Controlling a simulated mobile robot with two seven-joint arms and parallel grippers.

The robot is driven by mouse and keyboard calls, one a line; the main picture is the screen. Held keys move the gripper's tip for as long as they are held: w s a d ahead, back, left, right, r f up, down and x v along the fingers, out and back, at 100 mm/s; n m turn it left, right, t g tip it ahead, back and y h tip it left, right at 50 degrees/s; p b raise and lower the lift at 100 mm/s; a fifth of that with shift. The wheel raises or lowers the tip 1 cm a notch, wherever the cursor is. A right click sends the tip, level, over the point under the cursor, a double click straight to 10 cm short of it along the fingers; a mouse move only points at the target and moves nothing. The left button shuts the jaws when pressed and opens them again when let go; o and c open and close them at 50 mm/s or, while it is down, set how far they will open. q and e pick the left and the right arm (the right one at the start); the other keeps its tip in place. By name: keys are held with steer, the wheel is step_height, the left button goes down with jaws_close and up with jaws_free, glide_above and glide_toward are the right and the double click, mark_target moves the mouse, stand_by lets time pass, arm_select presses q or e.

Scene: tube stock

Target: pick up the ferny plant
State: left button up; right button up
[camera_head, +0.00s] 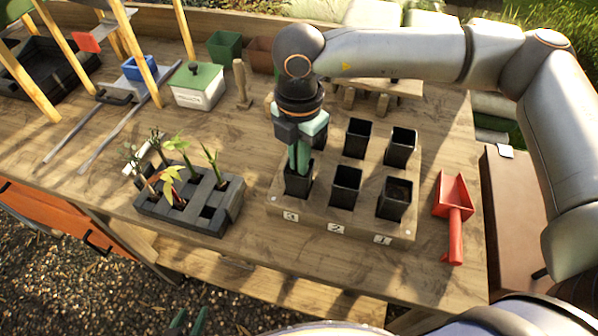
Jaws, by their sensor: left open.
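A wooden rack (380,229) holds several black pots. A red scoop (455,215) lies to its right. A white box with a green lid (198,86), a wooden dibber (241,84) and a green pot (224,47) stand behind. Bare tabletop lies between tray and rack.

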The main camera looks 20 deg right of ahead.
jaws_close()
